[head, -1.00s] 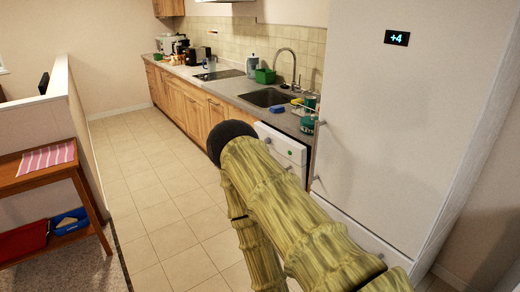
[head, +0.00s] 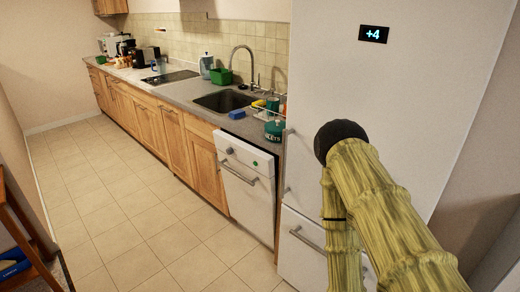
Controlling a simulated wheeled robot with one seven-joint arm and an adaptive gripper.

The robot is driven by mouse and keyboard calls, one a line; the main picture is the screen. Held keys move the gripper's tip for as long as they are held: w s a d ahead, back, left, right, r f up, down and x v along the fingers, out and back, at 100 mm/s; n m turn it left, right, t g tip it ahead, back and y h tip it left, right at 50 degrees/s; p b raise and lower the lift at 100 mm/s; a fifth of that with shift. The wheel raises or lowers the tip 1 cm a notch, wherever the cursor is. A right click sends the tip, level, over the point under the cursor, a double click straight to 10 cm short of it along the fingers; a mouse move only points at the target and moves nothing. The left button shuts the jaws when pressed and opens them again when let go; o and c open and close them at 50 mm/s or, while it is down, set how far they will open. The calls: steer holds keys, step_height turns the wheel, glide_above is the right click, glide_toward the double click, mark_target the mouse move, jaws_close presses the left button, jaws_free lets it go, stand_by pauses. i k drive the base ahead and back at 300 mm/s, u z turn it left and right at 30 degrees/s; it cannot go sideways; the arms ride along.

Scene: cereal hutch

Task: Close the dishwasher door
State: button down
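The dishwasher (head: 246,182) is the white front at the end of the counter run, just left of the fridge. Its door has a knob, a small green mark and a bar handle (head: 239,174) near the top. The door's top edge seems to stand a little forward of the counter front, as if slightly ajar; how wide the gap is I cannot tell. My arm rises at the right of the head view, in front of the fridge and apart from the dishwasher in the picture. My gripper is not in view.
The tall white fridge (head: 385,75) stands right of the dishwasher, with a lower handle (head: 308,240). The counter (head: 185,92) holds a sink (head: 225,101), a green container (head: 221,76) and other items. Tiled floor (head: 150,215) before the cabinets is clear. A wooden table (head: 25,235) stands at left.

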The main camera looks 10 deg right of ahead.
mark_target(250, 191)
steer(key=z, duration=0.25)
steer(key=i, duration=0.7)
steer(key=u, duration=0.6)
steer(key=i, duration=0.8)
steer(key=u, duration=0.8)
